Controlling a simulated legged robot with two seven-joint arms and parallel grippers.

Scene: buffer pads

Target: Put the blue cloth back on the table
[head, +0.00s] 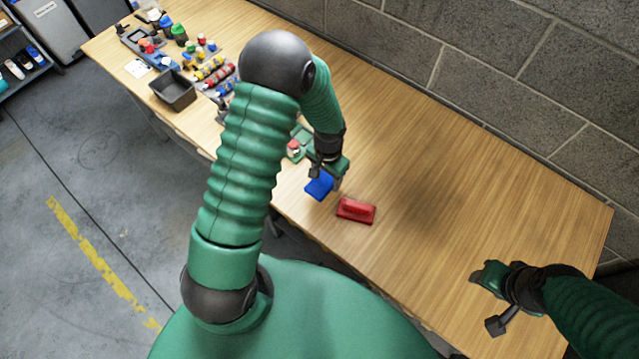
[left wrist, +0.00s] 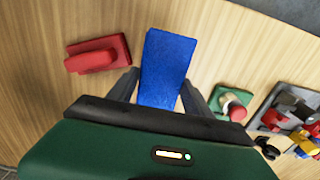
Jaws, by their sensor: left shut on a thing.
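The blue cloth (head: 319,187) is a small blue block-like pad near the front edge of the wooden table (head: 430,200). My left gripper (head: 328,176) is shut on it. In the left wrist view the blue cloth (left wrist: 163,68) sits between the two fingers, its long side pointing away from the gripper. I cannot tell whether it touches the table or hangs just above it. My right gripper (head: 492,297) is over the right part of the table, apart from the cloth; its fingers are spread and nothing is between them.
A red pad with a handle (head: 356,210) lies just right of the blue cloth. A green item with a red-topped knob (head: 294,148) is on the other side. A grey bin (head: 174,90) and several small parts fill the far left. The table's right half is clear; a block wall stands behind.

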